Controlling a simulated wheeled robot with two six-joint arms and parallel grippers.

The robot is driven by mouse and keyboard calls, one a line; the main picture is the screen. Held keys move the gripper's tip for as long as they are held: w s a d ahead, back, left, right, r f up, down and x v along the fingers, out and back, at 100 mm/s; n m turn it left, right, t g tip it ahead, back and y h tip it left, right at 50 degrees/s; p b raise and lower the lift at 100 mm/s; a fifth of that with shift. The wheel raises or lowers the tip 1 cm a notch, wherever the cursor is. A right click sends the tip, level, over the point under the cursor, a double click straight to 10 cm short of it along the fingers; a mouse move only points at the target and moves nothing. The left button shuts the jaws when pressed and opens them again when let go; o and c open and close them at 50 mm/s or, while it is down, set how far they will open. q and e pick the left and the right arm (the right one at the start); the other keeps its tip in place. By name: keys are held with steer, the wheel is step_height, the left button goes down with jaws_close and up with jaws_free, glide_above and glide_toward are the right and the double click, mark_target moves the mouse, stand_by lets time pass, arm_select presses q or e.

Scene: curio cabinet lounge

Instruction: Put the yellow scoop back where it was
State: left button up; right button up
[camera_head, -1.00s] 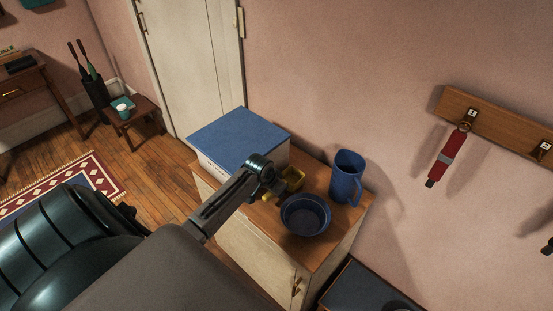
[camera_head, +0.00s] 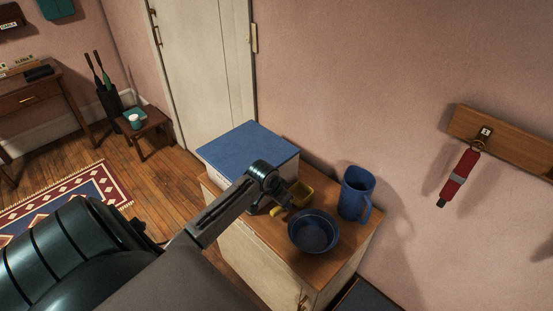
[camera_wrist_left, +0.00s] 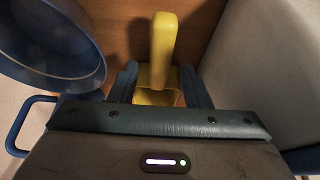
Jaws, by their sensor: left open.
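The yellow scoop (camera_head: 301,193) lies on the wooden cabinet top (camera_head: 264,228), between the blue-topped box and the blue bowl (camera_head: 314,231). In the left wrist view its yellow handle (camera_wrist_left: 162,50) points toward the top of the picture. My left gripper (camera_head: 262,205) is at the near side of the scoop. In the left wrist view the fingers of my left gripper (camera_wrist_left: 160,86) are open, one on each side of the scoop. Part of the scoop is hidden by the gripper body. I cannot tell whether the fingers touch it. My right gripper is not in view.
The blue-topped box (camera_head: 249,150) stands close behind the gripper. A blue jug (camera_head: 356,192) stands beyond the bowl. A red-handled item (camera_head: 460,178) hangs from a wooden wall rack (camera_head: 505,140). A small stool (camera_head: 148,132) and rug (camera_head: 75,195) are at left.

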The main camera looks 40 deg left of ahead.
arm_select(q)
steer(key=v, duration=0.7)
steer(key=shift+s+r+b, duration=0.15)
steer(key=shift+r+b, duration=0.2)
steer(key=shift+b, duration=0.05)
